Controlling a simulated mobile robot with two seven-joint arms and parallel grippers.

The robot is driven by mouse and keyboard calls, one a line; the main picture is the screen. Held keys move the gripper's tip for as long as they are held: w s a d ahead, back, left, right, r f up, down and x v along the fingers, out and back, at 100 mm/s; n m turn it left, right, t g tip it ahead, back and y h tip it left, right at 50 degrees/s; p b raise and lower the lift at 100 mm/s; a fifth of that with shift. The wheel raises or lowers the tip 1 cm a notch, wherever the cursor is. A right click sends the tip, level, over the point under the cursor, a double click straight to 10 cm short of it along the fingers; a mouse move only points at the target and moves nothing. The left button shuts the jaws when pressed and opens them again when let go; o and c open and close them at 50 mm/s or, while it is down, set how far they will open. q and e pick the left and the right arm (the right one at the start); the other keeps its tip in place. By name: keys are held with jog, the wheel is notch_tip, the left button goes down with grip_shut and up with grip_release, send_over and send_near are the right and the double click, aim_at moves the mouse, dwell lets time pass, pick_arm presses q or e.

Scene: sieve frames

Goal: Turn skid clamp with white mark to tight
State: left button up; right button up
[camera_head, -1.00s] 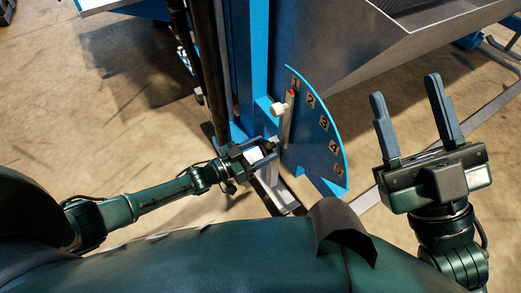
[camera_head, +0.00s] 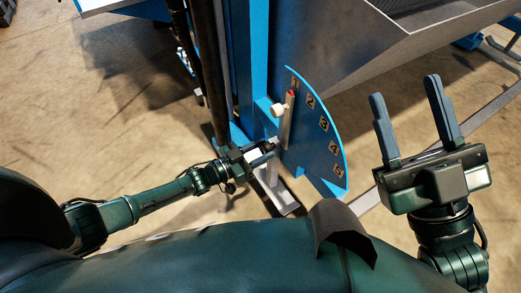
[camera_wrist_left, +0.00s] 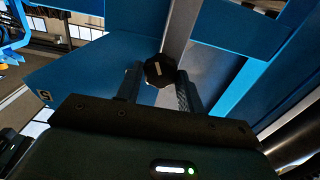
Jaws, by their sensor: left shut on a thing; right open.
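The clamp knob (camera_wrist_left: 160,72) is dark and many-sided, with a short white mark on its face. In the left wrist view it sits between the two fingers of my left gripper (camera_wrist_left: 158,78), which is shut on it. The white mark points nearly straight up, tilted slightly right. In the head view my left gripper (camera_head: 266,151) is beside the lower end of the lever at the blue post, and the knob is mostly hidden there. My right gripper (camera_head: 415,115) is open and empty, with its fingers pointing up, right of the blue plate.
A blue quadrant plate (camera_head: 318,150) carries number labels 1 to 5. A lever (camera_head: 287,122) with a red tip and a white knob (camera_head: 277,110) stands near the 1. A blue post (camera_head: 255,60) and dark rods rise behind my left gripper. A metal hopper (camera_head: 370,60) is behind the plate.

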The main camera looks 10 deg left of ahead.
pick_arm(q)
jog(key=m, duration=0.6)
jog(key=shift+s+m, duration=0.1)
jog(key=shift+m, duration=0.3)
jog(key=m+b, duration=0.1)
jog(key=m, duration=0.4)
jog(key=shift+f, duration=0.15)
jog(key=m, duration=0.6)
jog(key=shift+m, duration=2)
pick_arm(e)
jog(key=shift+s+r+n+g+y, duration=0.15)
jog(key=shift+r+n+y, duration=0.2)
jog(key=shift+n+y, duration=0.25)
jog(key=shift+s+r+n+g+y, duration=0.15)
jog(key=shift+r+n+y, duration=0.15)
jog(key=shift+n+y, duration=0.25)
pick_arm(q)
jog(key=shift+f, duration=0.1)
jog(key=o, duration=1)
